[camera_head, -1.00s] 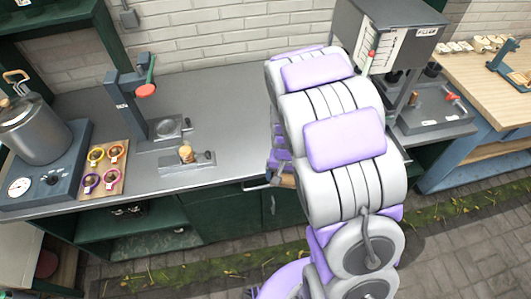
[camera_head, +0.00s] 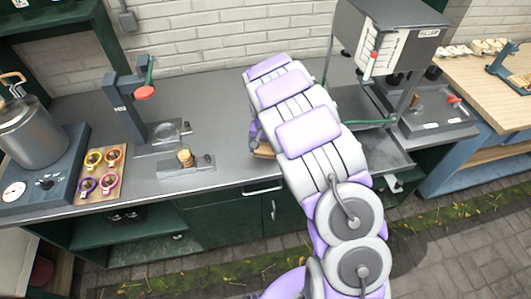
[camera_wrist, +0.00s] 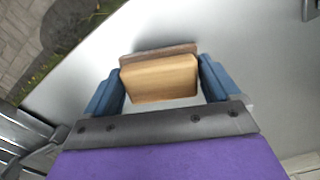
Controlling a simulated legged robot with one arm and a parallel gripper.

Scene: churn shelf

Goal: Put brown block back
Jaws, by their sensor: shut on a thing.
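In the wrist view my gripper (camera_wrist: 161,84) has its two blue fingers on either side of a brown wooden block (camera_wrist: 160,78). The block has a light tan front face and a darker brown strip along its far edge. The grey counter top lies beyond it. In the head view my arm covers most of the gripper. A small brown part of the block (camera_head: 264,150) shows at the left side of my arm, over the counter near its front edge. I cannot tell whether the block touches the counter.
A small fixture with a yellowish cylinder (camera_head: 185,158) stands on the counter (camera_head: 225,115) left of my arm. Farther left are a board with coloured rings (camera_head: 121,172), a press with a red disc (camera_head: 145,92) and a metal pot (camera_head: 32,135). A filler machine (camera_head: 385,40) stands at the right.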

